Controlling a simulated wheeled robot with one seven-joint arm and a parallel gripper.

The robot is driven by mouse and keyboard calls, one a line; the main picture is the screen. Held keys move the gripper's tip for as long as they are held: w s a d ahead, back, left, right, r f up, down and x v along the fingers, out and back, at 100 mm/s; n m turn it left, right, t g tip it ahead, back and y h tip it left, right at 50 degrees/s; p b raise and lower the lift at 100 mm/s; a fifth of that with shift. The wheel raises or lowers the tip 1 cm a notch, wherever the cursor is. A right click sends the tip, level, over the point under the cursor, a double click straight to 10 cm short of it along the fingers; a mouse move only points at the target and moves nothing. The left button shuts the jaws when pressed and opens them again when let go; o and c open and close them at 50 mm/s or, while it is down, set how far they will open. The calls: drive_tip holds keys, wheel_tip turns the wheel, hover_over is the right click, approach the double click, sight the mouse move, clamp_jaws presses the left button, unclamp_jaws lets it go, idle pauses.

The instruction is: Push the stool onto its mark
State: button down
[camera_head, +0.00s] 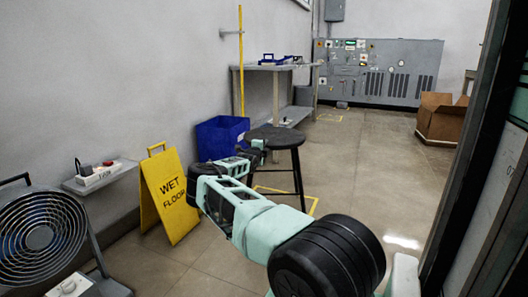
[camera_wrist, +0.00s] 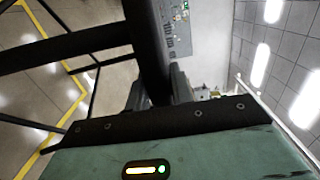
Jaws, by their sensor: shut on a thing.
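The dark round stool (camera_head: 276,136) stands upright on the floor beside the blue bin. A yellow outline (camera_head: 314,206) is on the floor around its lower legs. My arm hides part of the stool's near side and the outline, so I cannot tell whether all legs are inside. My gripper (camera_head: 258,147) is at the stool's near side, shut on the seat's edge. In the wrist view, the dark seat edge (camera_wrist: 150,40) runs between the fingers of my gripper (camera_wrist: 158,88). Stool legs and the yellow outline (camera_wrist: 78,92) show at the left there.
A yellow wet-floor sign (camera_head: 170,194) and a fan (camera_head: 42,238) stand at the left. A blue bin (camera_head: 220,137) is behind the stool, by a workbench (camera_head: 272,67). A cardboard box (camera_head: 440,118) is at the right. Floor right of the stool is clear.

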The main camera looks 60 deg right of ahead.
drive_tip(key=shift+d+f+b, duration=0.2)
drive_tip(key=shift+d+b, duration=0.35)
drive_tip(key=shift+b, duration=0.4)
drive_tip(key=shift+d+r+b, duration=0.2)
drive_tip(key=shift+b, duration=0.1)
drive_tip(key=shift+c, duration=1)
unclamp_jaws()
drive_tip(key=shift+a+r+p, duration=0.1)
drive_tip(key=shift+a+p, duration=0.15)
drive_tip(key=shift+p, duration=0.3)
drive_tip(key=a+p, duration=0.7)
drive_tip(key=p, duration=0.3)
drive_tip(key=shift+s+a, duration=0.25)
drive_tip(key=shift+s, duration=0.2)
